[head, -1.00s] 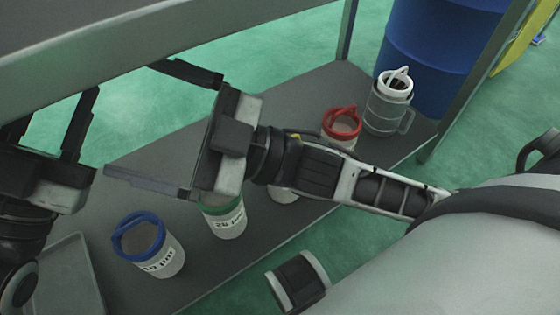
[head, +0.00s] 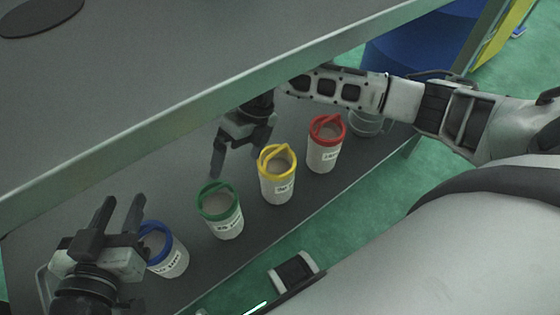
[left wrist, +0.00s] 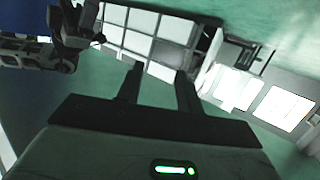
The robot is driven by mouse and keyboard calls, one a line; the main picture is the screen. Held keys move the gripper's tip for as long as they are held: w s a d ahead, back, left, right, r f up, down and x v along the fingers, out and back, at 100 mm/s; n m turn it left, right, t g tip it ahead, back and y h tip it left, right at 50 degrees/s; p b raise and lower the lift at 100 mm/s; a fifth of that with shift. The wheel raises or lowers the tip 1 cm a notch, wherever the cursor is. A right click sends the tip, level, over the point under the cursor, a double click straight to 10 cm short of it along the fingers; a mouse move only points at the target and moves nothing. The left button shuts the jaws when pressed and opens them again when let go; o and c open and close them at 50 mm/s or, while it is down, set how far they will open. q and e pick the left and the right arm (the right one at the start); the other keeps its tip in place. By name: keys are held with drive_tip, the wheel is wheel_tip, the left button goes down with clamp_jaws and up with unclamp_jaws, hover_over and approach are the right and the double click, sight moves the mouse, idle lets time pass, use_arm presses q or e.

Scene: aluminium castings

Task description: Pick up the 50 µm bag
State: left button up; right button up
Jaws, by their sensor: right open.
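Several white filter bags with coloured rims stand in a row on the lower grey shelf in the head view: a blue-rimmed bag (head: 172,263), a green-rimmed bag (head: 225,222), a yellow-rimmed bag (head: 278,186) and a red-rimmed bag (head: 322,155). Their labels are too small and blurred to tell which says 50 µm. My left gripper (head: 120,212) is open and empty, just left of the blue-rimmed bag and partly covering it. Its fingers also show apart in the left wrist view (left wrist: 160,88). My right gripper (head: 242,152) is open and empty, behind the green- and yellow-rimmed bags.
The upper board (head: 200,105) runs across the head view above the lower shelf (head: 330,195). A clear jug (head: 368,122) stands behind the red-rimmed bag, partly hidden by my right arm. A blue drum (head: 420,48) stands beyond.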

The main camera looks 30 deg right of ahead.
drive_tip(key=w+d+h, duration=0.4)
drive_tip(key=d, duration=0.5)
drive_tip(key=m+t+h+b, duration=0.1)
drive_tip(key=b, duration=0.1)
hover_over(277, 150)
drive_tip(key=f, duration=0.5)
drive_tip(key=shift+w+a+f, duration=0.1)
drive_tip(key=shift+a+f, duration=0.05)
drive_tip(key=shift+a, duration=0.1)
wheel_tip(277, 150, down, 5)
drive_tip(key=shift+d+f+b, duration=0.1)
drive_tip(key=shift+d+b, duration=0.05)
drive_tip(key=shift+b, duration=0.75)
drive_tip(key=c, duration=1.4)
use_arm(q)
drive_tip(key=s+d+n, duration=0.1)
drive_tip(key=s+d+n+h, duration=0.1)
drive_tip(key=s, duration=0.1)
drive_tip(key=shift+d+f+g, duration=0.15)
drive_tip(key=shift+d+g, duration=0.1)
drive_tip(key=shift+g, duration=0.05)
use_arm(e)
drive_tip(key=shift+c, duration=0.2)
